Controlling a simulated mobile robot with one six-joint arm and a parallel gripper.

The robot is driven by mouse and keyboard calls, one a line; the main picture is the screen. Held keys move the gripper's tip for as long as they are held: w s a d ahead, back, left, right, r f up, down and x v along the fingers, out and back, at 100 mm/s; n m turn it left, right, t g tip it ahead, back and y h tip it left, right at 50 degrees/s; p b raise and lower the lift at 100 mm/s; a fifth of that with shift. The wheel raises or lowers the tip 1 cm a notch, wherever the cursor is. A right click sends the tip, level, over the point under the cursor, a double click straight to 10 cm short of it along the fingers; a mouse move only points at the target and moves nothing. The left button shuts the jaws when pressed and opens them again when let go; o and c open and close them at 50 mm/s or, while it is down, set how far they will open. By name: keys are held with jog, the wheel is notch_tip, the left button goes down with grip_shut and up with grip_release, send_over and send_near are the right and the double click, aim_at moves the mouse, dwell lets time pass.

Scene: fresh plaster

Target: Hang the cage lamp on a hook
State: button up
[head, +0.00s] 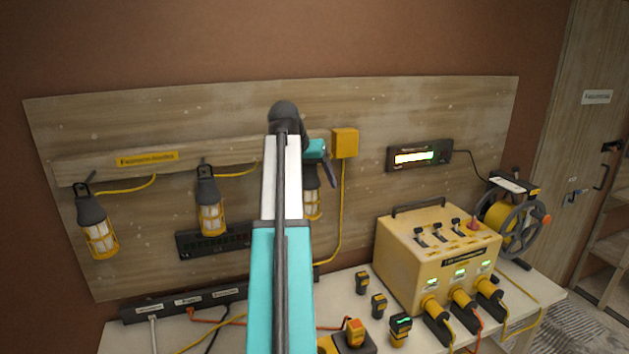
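Several hooks line a wooden rail (230,157) on the wall board, some of them hidden. One cage lamp (98,232) with a dark top and yellow cage hangs at the left. A second cage lamp (210,210) hangs in the middle. A third cage lamp (313,202) shows partly behind my arm, at the right end of the rail; its top and whether it hangs on a hook are hidden. My gripper (318,150) shows only as a teal part above this third lamp.
A yellow power box (435,255) with switches and plugs stands on the white bench (350,297). A cable reel (513,225) stands to its right. Small yellow-black devices (378,305) lie in front. A lit display (418,157) and yellow junction box (345,143) are on the board.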

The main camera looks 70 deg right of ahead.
jog(key=shift+a+f, duration=0.1)
jog(key=shift+f, duration=0.1)
jog(key=shift+w+a+r, duration=0.1)
jog(key=shift+r, duration=0.3)
jog(key=v, duration=1.3)
dwell(0.4)
